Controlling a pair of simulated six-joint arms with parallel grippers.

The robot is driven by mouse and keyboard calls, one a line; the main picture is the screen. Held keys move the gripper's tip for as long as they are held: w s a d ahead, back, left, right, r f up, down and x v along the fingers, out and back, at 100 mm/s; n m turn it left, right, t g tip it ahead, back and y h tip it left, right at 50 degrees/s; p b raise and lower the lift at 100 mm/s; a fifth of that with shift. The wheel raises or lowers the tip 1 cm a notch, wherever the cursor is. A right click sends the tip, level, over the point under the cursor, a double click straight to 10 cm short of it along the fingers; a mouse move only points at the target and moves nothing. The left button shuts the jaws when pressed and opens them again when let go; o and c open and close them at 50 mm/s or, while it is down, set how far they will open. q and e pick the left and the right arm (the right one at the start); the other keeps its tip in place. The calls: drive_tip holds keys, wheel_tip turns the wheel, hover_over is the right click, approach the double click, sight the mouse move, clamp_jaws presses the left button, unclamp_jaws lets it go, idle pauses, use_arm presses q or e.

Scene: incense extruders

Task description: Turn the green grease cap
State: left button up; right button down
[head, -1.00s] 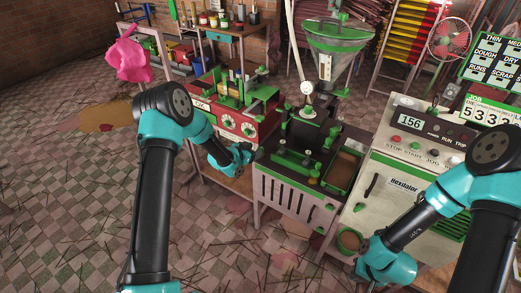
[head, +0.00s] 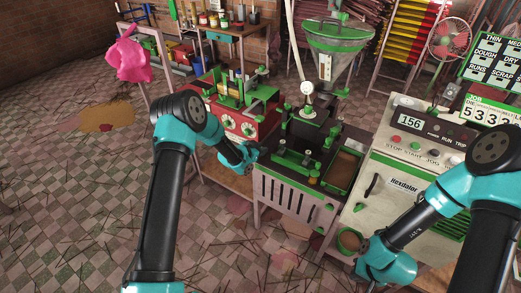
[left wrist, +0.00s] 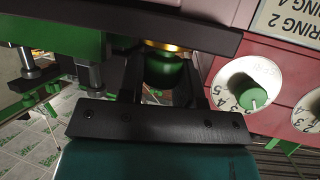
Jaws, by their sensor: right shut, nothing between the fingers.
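The green cap (left wrist: 165,72) shows in the left wrist view below a brass ring, between the two dark fingers of my left gripper (left wrist: 165,88). The fingers stand on either side of the cap, and narrow gaps seem to show between them and it. In the head view my left gripper (head: 248,152) is at the right end of the red machine, beside the dark extruder; the cap cannot be made out there. My right gripper (head: 384,262) is low in front of the cream control cabinet, shut and empty, its fingers mostly hidden by the wrist.
The red machine (head: 262,122) has white dials; one dial with a green knob (left wrist: 253,98) is close to the right of my left gripper. A green block (left wrist: 50,42) is close on its left. The dark extruder (head: 290,192) and cream cabinet (head: 398,185) stand to the right.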

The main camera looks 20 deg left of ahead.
use_arm(q)
drive_tip(key=c, duration=0.3)
drive_tip(key=shift+c, duration=0.2)
drive_tip(key=shift+m+g+h, duration=0.4)
drive_tip(key=shift+m+h, duration=0.1)
drive_tip(key=shift+m, duration=0.1)
drive_tip(key=shift+a+m+g+h, duration=0.1)
drive_tip(key=shift+m+g+h, duration=0.4)
drive_tip(key=shift+m+h, duration=0.2)
drive_tip(key=shift+m+g+h, duration=1.3)
drive_tip(key=shift+m+g, duration=0.7)
drive_tip(key=shift+m+g+h, duration=0.6)
drive_tip(key=shift+m+g, duration=2.3)
drive_tip(key=shift+g, duration=0.4)
